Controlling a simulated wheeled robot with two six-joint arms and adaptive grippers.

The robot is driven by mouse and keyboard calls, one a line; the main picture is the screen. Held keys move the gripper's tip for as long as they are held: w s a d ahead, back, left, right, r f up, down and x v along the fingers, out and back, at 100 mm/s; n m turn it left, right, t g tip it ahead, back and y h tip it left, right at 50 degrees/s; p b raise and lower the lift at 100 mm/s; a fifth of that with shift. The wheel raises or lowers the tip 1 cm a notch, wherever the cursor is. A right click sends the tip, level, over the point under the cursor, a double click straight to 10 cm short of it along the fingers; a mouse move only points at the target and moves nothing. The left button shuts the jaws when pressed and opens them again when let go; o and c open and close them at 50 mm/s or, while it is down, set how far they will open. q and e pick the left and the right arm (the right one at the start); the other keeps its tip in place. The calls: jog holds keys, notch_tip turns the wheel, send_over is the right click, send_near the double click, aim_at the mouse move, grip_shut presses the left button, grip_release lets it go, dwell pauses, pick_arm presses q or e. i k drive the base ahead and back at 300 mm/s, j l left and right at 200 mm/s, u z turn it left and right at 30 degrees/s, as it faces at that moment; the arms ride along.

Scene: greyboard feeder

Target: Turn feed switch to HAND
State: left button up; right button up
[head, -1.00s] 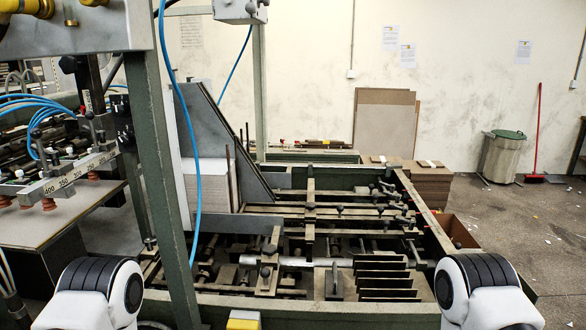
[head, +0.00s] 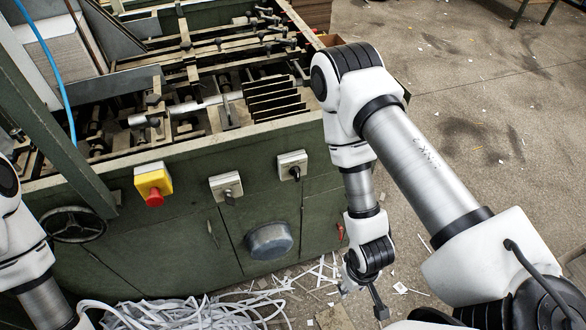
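Two grey switch boxes with dark rotary knobs sit on the green front panel of the machine: a left one (head: 226,187) and a right one (head: 292,165). Their labels are too small to read, so I cannot tell which is the feed switch. The left knob points roughly downward; the right knob's setting is unclear. My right gripper (head: 365,295) hangs low, right of the panel and below both boxes, touching neither. Its fingers are small and seen at an angle, so its opening is unclear. My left arm shows at the left edge; its gripper is out of view.
A red emergency button on a yellow box (head: 154,184) is left of the switches. A handwheel (head: 77,224) is farther left. A round grey cover (head: 270,241) protrudes below the switches. Paper strips (head: 190,312) litter the floor in front. The floor at right is mostly open.

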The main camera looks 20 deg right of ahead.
aim_at(295, 171)
jog(key=k+l, duration=0.1)
jog(key=l, duration=0.3)
jog(key=k+l, duration=0.1)
jog(key=l, duration=0.35)
jog(key=k+l, duration=0.15)
jog(key=l, duration=0.25)
jog(key=k+l, duration=0.1)
jog(key=l, duration=0.35)
jog(key=k+l+z, duration=0.1)
jog(key=l, duration=0.3)
